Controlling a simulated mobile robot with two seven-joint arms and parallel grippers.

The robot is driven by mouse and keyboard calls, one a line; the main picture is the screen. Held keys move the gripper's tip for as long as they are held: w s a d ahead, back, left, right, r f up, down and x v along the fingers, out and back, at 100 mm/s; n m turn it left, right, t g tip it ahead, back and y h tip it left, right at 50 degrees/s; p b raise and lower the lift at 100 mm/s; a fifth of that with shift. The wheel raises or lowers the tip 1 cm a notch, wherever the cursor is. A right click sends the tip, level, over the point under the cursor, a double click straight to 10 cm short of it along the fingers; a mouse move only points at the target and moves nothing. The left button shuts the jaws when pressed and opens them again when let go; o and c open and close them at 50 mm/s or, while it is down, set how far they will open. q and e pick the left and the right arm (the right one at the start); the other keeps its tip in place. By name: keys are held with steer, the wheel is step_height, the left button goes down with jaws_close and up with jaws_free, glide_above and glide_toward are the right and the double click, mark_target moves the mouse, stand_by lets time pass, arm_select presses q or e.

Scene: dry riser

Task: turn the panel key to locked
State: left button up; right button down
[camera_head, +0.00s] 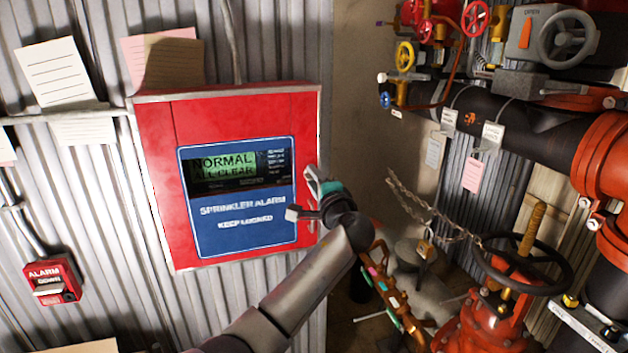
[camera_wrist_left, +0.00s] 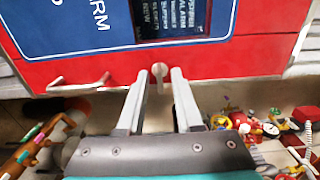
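The red sprinkler alarm panel (camera_head: 155,185) hangs on the corrugated wall, with a blue face (camera_head: 245,235) and a display reading NORMAL ALL CLEAR (camera_head: 222,170). The panel fills the top of the left wrist view (camera_wrist_left: 225,58). The small pale key (camera_wrist_left: 159,72) stands out near the panel's right edge; in the head view my gripper hides it. My left gripper (camera_head: 304,197) is at that edge. In the left wrist view its two fingers (camera_wrist_left: 161,73) are open on either side of the key, with small gaps showing. My right gripper is not in view.
A bar handle (camera_wrist_left: 80,83) sticks out of the panel beside the key. A red alarm box (camera_head: 52,282) is at lower left. Pipes (camera_head: 510,125), a black handwheel (camera_head: 522,265) and a hanging chain (camera_head: 425,210) stand to the right.

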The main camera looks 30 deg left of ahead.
arm_select(q)
jaws_close()
stand_by(0.3)
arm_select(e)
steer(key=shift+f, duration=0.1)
arm_select(q)
steer(key=n+b, duration=1.5)
steer(key=n, duration=0.2)
steer(key=shift+n+b, duration=0.35)
steer(key=shift+n, duration=0.05)
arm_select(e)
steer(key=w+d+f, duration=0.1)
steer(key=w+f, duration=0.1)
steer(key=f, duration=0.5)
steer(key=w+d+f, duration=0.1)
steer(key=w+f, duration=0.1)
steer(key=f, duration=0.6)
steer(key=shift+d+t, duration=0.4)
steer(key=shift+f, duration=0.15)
